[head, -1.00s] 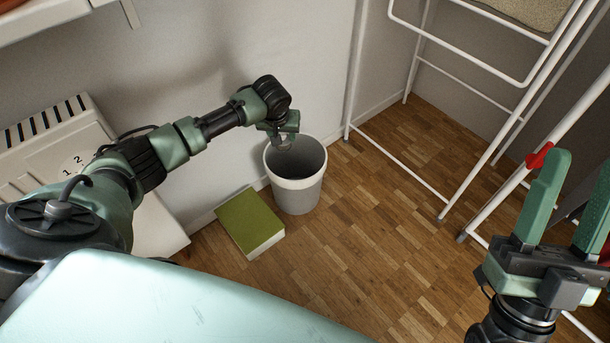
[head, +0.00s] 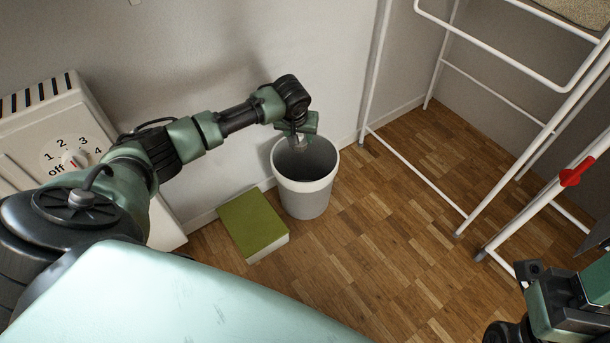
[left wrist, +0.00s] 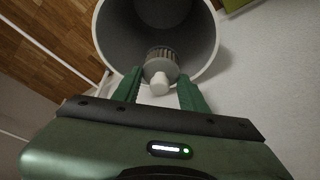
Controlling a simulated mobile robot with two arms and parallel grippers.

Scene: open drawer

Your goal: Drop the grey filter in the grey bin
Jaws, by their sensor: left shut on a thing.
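The grey bin (head: 305,198) stands on the floor against the wall, its mouth open upward. It also fills the top of the left wrist view (left wrist: 118,38). My left gripper (head: 301,132) is over the bin's mouth, pointing down. It is shut on the grey filter (left wrist: 161,66), a small ribbed cylinder with a pale knob, which lies between the green fingers in front of the bin's opening. In the head view only a little of the filter (head: 299,143) shows. My right gripper (head: 562,305) is at the bottom right; its fingers cannot be made out.
A green-topped block or book (head: 252,222) lies on the floor left of the bin. A white heater (head: 45,125) with a dial stands at the left. A white drying rack (head: 415,172) with a red clip (head: 577,172) is at the right. The wooden floor between is clear.

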